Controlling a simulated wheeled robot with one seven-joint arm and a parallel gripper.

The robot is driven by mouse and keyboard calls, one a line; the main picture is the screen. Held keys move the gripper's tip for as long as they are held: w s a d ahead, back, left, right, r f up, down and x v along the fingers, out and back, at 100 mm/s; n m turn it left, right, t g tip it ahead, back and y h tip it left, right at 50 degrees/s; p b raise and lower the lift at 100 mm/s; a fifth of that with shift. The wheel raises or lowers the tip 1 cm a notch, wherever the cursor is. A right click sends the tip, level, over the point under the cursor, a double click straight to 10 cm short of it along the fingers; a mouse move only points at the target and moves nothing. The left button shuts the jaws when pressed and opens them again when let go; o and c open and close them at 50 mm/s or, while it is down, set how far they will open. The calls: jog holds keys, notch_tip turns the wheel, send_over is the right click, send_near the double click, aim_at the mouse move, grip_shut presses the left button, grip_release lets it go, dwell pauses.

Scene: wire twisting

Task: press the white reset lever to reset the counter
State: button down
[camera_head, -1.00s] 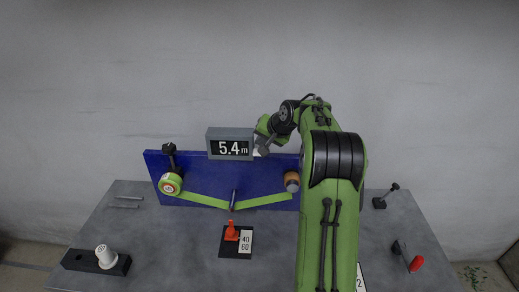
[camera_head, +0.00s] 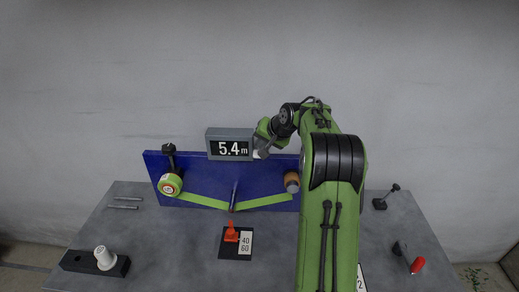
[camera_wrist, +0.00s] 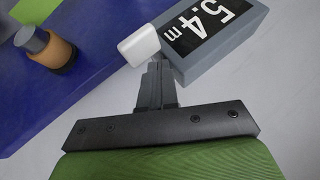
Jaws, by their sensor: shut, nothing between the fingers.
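The grey counter (camera_head: 216,134) stands at the top of the blue panel and reads 5.4 m; it also shows tilted in the wrist view (camera_wrist: 232,50). The white reset lever (camera_wrist: 139,45) sticks out from the counter's side beside the display. In the head view only a small pale bit of the lever (camera_head: 257,154) shows, next to my arm. My gripper (camera_wrist: 156,68) is shut and empty, its fingertips right by the lever in the wrist view. I cannot tell whether they touch it.
A red clamp-like piece (camera_head: 231,232) stands on the grey table in front. My arm hides part of the table's right side.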

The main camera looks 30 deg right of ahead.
jog(key=shift+f+b, duration=0.85)
jog(key=shift+f, duration=0.4)
dwell(0.8)
notch_tip(320, 180, up, 3)
jog(key=p, duration=0.3)
jog(key=shift+a+r, duration=0.1)
jog(key=shift+r, duration=0.05)
jog(key=shift+s+r+p, duration=0.1)
jog(key=shift+r+p, duration=0.25)
jog(key=shift+r, duration=0.15)
jog(key=shift+f, duration=0.1)
